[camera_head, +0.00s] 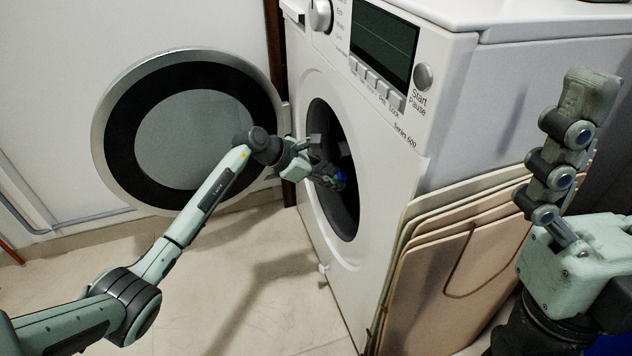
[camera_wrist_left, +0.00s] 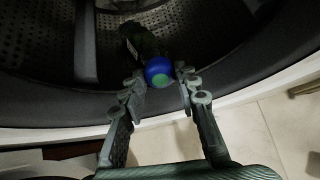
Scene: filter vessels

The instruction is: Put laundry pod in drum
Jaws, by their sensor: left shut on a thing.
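The laundry pod (camera_wrist_left: 160,72) is a small blue ball with a green patch. It also shows as a blue spot in the head view (camera_head: 340,179). My left gripper (camera_wrist_left: 160,79) is shut on it, with a fingertip on each side. In the head view the left gripper (camera_head: 328,174) is at the washing machine's round opening, with the pod at its tip. The perforated metal drum (camera_wrist_left: 215,30) lies beyond the pod. My right gripper (camera_head: 560,150) is raised at the right of the head view; its fingers overlap, and no held thing shows.
The round door (camera_head: 186,130) stands wide open to the left of the white machine (camera_head: 385,155). A dark rim (camera_wrist_left: 235,85) borders the opening. A dark item (camera_wrist_left: 140,40) lies behind the pod. Several tan panels (camera_head: 450,270) lean on the machine's right side. The tiled floor in front is clear.

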